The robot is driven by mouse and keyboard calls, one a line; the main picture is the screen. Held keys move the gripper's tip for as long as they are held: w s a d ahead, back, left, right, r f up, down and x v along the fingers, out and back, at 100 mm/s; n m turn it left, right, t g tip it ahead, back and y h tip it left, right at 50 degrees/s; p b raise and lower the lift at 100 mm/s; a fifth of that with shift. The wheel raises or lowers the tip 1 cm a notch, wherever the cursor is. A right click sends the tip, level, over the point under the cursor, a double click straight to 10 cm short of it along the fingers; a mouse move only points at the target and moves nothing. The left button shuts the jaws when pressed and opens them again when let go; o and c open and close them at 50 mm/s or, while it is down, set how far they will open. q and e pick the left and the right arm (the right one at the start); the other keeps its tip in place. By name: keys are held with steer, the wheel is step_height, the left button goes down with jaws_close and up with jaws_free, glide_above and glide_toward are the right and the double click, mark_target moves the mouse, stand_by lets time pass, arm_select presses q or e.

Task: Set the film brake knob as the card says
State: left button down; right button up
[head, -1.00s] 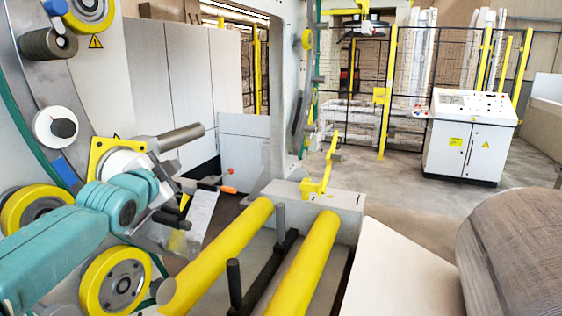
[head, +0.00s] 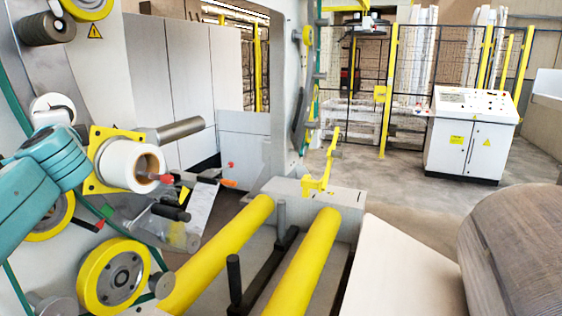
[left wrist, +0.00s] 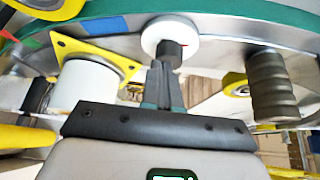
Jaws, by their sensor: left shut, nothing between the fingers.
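The film brake knob appears to be a dark cylinder (left wrist: 168,52) standing out from a white round disc (left wrist: 168,34), at the top middle of the left wrist view. In the head view the white disc (head: 50,103) is at the left, partly covered by my teal left arm. My left gripper (left wrist: 165,68) is shut and empty. Its fingertips point at the knob's end, very close to it; I cannot tell whether they touch. In the head view the fingers are hidden. No readable card shows. My right gripper is not in view.
A white film roll (head: 122,165) on a yellow plate (head: 98,135) is just right of my arm. A grey rod (head: 175,130) sticks out above it. A dark ribbed roller (left wrist: 272,85) stands right of the gripper. Yellow rollers (head: 222,255) lie below.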

arm_select(q)
steer(key=shift+w+a+p, duration=0.3)
steer(key=shift+w+a, duration=0.1)
steer(key=shift+a, duration=0.5)
steer(key=shift+w+a+p, duration=0.3)
steer(key=shift+w+a, duration=0.05)
steer(key=shift+a, duration=0.5)
steer(key=shift+r, duration=0.1)
steer(key=shift+r+p, duration=0.65)
steer(key=shift+r, duration=0.2)
steer(key=shift+s+f, duration=0.1)
steer(key=s+d+b, duration=0.3)
steer(key=d+b, duration=0.1)
steer(key=d, duration=0.1)
steer(key=shift+d, duration=0.1)
